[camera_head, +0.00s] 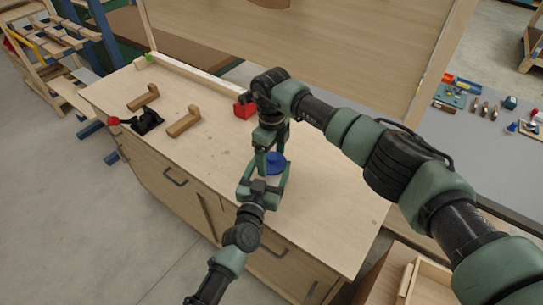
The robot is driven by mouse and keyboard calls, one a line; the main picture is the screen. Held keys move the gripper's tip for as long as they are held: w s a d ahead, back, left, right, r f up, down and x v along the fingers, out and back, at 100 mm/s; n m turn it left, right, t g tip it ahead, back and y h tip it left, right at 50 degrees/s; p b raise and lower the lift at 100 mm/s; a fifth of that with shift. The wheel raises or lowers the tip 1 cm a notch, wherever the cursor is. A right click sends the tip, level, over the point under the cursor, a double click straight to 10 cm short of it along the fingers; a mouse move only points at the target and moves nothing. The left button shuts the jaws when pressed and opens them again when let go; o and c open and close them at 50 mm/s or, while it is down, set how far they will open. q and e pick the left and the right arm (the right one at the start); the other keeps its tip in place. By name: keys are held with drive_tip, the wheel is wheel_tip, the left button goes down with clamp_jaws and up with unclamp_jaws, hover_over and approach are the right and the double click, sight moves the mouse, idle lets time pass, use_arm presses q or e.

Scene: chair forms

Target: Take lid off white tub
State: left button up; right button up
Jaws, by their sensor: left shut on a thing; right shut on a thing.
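A round blue lid (278,160) shows between my two grippers on the wooden workbench (325,215). My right gripper (268,152) comes down from above and is shut at the lid. My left gripper (264,178) reaches in from the near side, its fingers shut around the tub's place just below the lid. The tub's white body is hidden by the grippers, so I cannot tell whether lid and tub are apart.
A red block (243,109) stands behind the grippers. Two brown L-shaped pieces (185,121) and a black tool with a red end (147,121) lie on the left. The bench's right part is clear. A grey table (480,135) with small tools stands right.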

sight(273, 154)
use_arm(q)
drive_tip(key=shift+a+f, duration=0.1)
drive_tip(key=shift+f, duration=0.25)
use_arm(e)
drive_tip(key=shift+a+r, duration=0.1)
drive_tip(key=shift+r, duration=1.1)
clamp_jaws()
use_arm(q)
drive_tip(key=shift+s, duration=0.15)
drive_tip(key=shift+r, duration=0.15)
drive_tip(key=shift+d, duration=0.2)
use_arm(e)
drive_tip(key=shift+r+t+h, duration=0.2)
drive_tip(key=shift+t+h, duration=0.1)
drive_tip(key=shift+t, duration=0.3)
drive_tip(key=shift+w+r, duration=0.15)
drive_tip(key=shift+w, duration=0.05)
